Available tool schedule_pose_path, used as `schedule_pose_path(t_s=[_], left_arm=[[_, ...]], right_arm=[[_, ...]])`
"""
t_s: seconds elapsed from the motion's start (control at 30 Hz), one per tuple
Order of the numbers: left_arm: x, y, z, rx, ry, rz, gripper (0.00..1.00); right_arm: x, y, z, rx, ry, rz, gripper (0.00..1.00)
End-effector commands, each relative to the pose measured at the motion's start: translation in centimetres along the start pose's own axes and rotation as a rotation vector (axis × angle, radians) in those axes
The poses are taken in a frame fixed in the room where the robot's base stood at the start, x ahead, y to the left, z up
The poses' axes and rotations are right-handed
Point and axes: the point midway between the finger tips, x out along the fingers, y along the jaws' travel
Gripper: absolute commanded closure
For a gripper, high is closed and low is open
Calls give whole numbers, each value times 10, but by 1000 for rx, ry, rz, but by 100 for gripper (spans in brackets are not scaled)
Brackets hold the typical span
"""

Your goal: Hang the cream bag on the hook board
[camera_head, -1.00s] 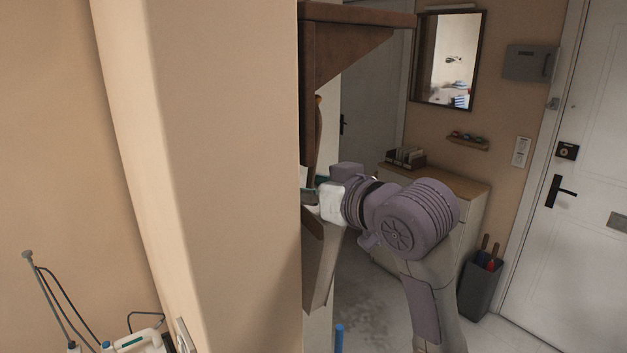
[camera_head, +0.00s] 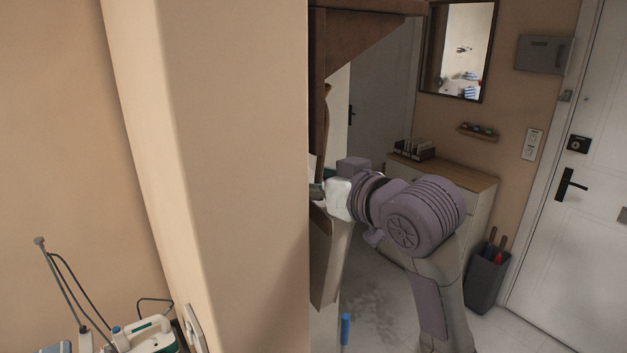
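The cream bag cannot be made out in the head view. No hook board can be clearly identified; a brown wooden shelf with a bracket (camera_head: 365,45) shows just past the wall corner, and what lies behind the corner is hidden. My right arm reaches up from the lower right and bends left toward the wall corner. Its gripper end is hidden behind the corner, so its fingers do not show. My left gripper is not in the picture.
A wall corner (camera_head: 220,180) stands close in front. Beyond it are a low cabinet (camera_head: 455,177), an umbrella bin (camera_head: 487,282), a mirror (camera_head: 460,50) and a white door (camera_head: 575,230). A white appliance (camera_head: 148,336) is at lower left. Some floor (camera_head: 375,305) is clear.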

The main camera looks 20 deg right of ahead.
Motion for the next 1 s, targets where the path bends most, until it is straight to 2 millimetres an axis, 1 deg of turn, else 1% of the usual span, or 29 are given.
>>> schedule_pose_path(t_s=[0.03,0.07,0.1,0.37,0.43,0.57,0.8,0.9,1.0], left_arm=[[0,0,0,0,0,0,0],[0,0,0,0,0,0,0],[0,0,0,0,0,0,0],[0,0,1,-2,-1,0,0],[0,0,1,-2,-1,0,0],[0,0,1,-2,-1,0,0],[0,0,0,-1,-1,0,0],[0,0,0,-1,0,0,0],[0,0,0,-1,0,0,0]], right_arm=[[0,0,0,0,0,0,23],[0,0,0,0,0,0,18],[0,0,0,0,0,0,17],[0,0,2,0,-5,0,17],[-3,0,1,0,-4,0,17],[-20,0,1,-3,-1,1,17],[-60,0,0,-1,1,2,17],[-70,0,0,-2,1,0,17],[-74,0,0,-1,0,1,17]])
